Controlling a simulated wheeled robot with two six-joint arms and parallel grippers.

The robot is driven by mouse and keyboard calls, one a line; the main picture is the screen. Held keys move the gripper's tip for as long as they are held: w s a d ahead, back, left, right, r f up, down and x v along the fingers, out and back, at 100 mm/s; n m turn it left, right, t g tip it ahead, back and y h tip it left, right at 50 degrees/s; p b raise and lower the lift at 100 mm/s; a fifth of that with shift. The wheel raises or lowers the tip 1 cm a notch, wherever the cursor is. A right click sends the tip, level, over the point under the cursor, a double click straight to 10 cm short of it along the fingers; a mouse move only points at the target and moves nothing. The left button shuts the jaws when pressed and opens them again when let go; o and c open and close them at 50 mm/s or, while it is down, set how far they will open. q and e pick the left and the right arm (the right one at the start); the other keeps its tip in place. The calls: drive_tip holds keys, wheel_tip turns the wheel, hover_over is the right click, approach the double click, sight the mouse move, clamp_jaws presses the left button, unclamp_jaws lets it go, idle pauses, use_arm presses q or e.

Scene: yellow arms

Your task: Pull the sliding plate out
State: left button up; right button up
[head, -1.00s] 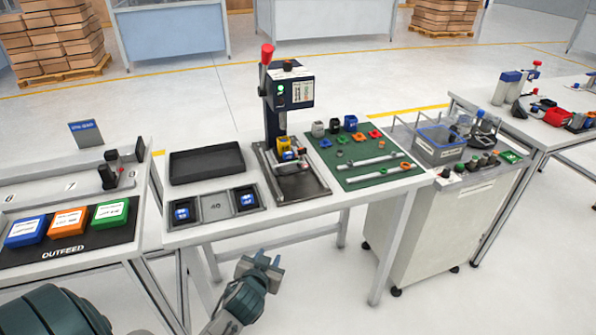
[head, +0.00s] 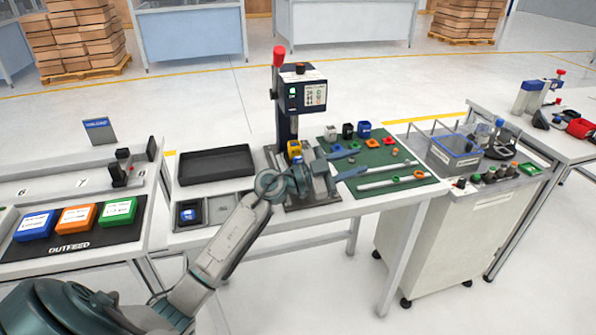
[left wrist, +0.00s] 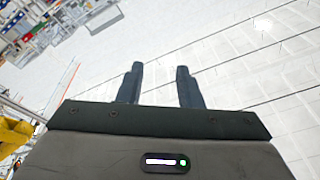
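The bench press (head: 302,92), with its red-tipped lever, stands at the back of the middle table. A yellow part (head: 294,148) shows under its head. My left arm and hand cover most of the press base, so I cannot make out the sliding plate or its front edge. My left gripper (head: 358,160) is over the press base and the edge of the green mat, with its fingers pointing right. The two fingers are apart with nothing between them, as the left wrist view (left wrist: 160,85) also shows. My right gripper is not in view.
A black tray (head: 215,164) and a bin with a blue part (head: 188,213) are left of the press. The green mat (head: 400,163) holds rods and small parts on the right. A cabinet (head: 450,225) with a clear bin adjoins the table. Floor in front is open.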

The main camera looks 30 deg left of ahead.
use_arm(q)
drive_tip(key=w+a+f+n+g+y, duration=0.1)
drive_tip(key=w+a+f+g+y, duration=0.35)
drive_tip(key=a+g, duration=0.35)
drive_tip(key=s+a+r+n+g+y, duration=0.1)
drive_tip(key=s+a+n+g+y, duration=0.15)
drive_tip(key=a, duration=0.35)
drive_tip(key=s+a+r+n+g+y, duration=0.1)
drive_tip(key=a+n+y, duration=0.3)
drive_tip(key=a, duration=0.3)
drive_tip(key=shift+m, duration=0.25)
drive_tip(key=x, duration=0.4)
drive_tip(key=p+x, duration=0.1)
drive_tip(key=x, duration=0.4)
drive_tip(key=shift+w+d+f+p, duration=0.1)
drive_tip(key=shift+d+p, duration=0.2)
drive_tip(key=shift+w+d+f, duration=0.1)
drive_tip(key=shift+w+f, duration=0.05)
drive_tip(key=shift+f, duration=0.45)
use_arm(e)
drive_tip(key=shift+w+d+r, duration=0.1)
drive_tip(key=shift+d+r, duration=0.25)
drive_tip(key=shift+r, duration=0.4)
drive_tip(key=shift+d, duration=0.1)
use_arm(q)
clamp_jaws()
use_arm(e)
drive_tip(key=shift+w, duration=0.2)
